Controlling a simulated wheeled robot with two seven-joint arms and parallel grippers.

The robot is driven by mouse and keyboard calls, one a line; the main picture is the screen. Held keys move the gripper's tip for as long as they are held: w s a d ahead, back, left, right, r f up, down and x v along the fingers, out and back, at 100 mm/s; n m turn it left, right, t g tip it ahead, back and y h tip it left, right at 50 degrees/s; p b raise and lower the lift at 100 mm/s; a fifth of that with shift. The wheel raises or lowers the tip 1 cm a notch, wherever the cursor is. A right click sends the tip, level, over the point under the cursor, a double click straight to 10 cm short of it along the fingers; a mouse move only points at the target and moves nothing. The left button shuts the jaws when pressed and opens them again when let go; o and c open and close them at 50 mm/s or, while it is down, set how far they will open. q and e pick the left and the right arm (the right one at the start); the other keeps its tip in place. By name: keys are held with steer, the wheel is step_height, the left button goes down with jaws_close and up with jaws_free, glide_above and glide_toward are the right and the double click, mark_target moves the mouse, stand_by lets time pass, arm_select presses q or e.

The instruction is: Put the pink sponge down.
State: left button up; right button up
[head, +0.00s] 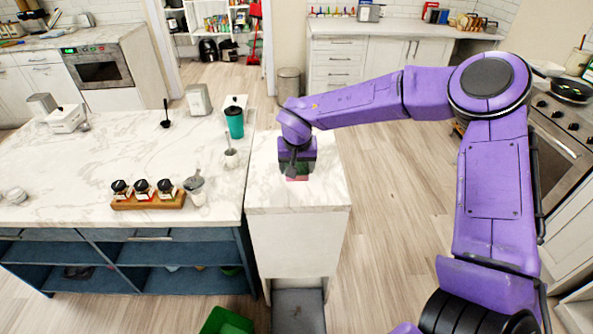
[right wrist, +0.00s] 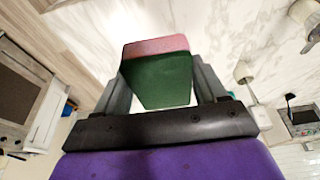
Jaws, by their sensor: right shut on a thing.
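My right gripper (head: 297,168) points down over the marble top of the narrow white counter (head: 325,190). It is shut on the pink sponge (head: 297,179), of which only a small pink strip shows below the gripper in the head view. In the right wrist view the sponge (right wrist: 157,78), pink along one edge with a large dark green face, sits between the two fingers of the right gripper (right wrist: 160,92). The sponge is at or just above the counter top; I cannot tell whether it touches. My left gripper is not in view.
The marble island (head: 90,170) stands left, bearing a teal cup (head: 234,122), a small cup with a utensil (head: 231,157) and a wooden tray (head: 150,203) of jars. The counter top around the gripper is clear. A green bin (head: 226,322) is on the floor below.

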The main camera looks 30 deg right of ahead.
mark_target(297, 184)
steer(key=w+f, duration=0.1)
steer(key=d+f, duration=0.1)
steer(key=w+f, duration=0.1)
steer(key=shift+w+d+f+p, duration=0.3)
steer(key=shift+d+f+p, duration=0.05)
steer(key=shift+d+f, duration=0.05)
steer(key=shift+s+a+x, duration=0.15)
steer(key=shift+x, duration=0.75)
steer(key=shift+s+a+x, duration=0.1)
steer(key=shift+s+x, duration=0.05)
steer(key=shift+x, duration=0.7)
steer(key=shift+f, duration=0.25)
steer(key=o, duration=0.9)
steer(key=shift+o, duration=0.2)
steer(key=b+v, duration=0.1)
steer(key=v, duration=1.1)
steer(key=shift+r, duration=0.25)
